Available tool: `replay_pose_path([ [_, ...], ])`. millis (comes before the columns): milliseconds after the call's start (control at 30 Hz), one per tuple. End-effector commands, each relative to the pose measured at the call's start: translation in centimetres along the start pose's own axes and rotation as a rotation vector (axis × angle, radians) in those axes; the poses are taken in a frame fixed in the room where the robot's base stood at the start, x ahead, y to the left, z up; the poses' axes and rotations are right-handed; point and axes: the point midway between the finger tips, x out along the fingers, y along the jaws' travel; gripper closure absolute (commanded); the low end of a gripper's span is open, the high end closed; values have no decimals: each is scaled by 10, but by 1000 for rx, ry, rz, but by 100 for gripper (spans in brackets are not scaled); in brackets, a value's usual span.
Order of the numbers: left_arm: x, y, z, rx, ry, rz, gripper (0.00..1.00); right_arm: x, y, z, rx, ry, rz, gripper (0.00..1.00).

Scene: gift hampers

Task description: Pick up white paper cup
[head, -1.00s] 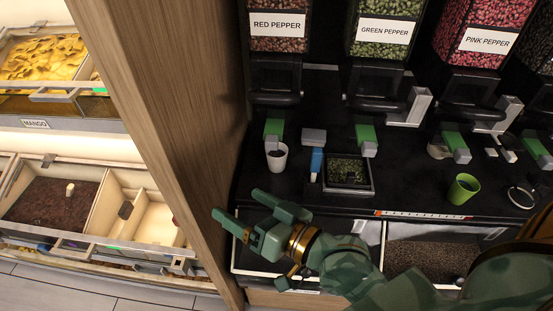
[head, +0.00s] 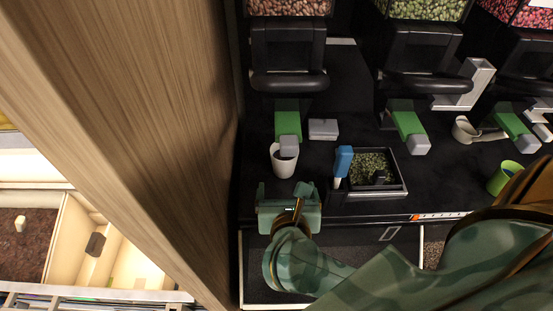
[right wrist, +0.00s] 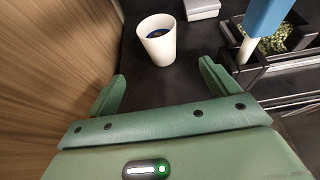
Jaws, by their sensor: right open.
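The white paper cup (head: 284,161) stands upright on the black counter, under the green and grey spout of the left dispenser. In the right wrist view the cup (right wrist: 157,40) stands beyond the fingertips, with something dark inside it. My right gripper (head: 288,190) is open and empty, just in front of the cup and apart from it. Its two fingers show in the right wrist view (right wrist: 160,85), with the cup roughly between their lines. My left gripper is not in view.
A wooden panel (head: 165,120) rises close on the left. Right of the cup are a blue-handled tool (head: 343,160), a black tray of green pepper (head: 405,188) and a grey block (head: 323,129). A green cup (head: 501,178) stands farther right.

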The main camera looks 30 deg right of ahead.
Motion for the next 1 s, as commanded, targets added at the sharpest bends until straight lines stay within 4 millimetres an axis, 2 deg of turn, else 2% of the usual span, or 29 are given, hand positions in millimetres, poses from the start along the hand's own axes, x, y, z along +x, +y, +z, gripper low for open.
replay_pose_path([
  [100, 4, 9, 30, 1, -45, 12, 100, 33, 0, 2, -4, -8, -3, 13],
  [233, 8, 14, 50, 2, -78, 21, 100, 64, 0, 2, -5, -7, -3, 13],
  [333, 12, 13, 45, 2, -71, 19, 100, 81, 0, 2, -3, -5, -2, 13],
  [533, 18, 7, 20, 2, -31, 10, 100, 97, 0, 3, -3, -6, -2, 13],
  [800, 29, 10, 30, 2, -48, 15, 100, 140, 0, 2, -5, -5, -2, 13],
  [1000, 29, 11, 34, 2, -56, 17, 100, 147, 0, 4, -3, -4, -1, 13],
])
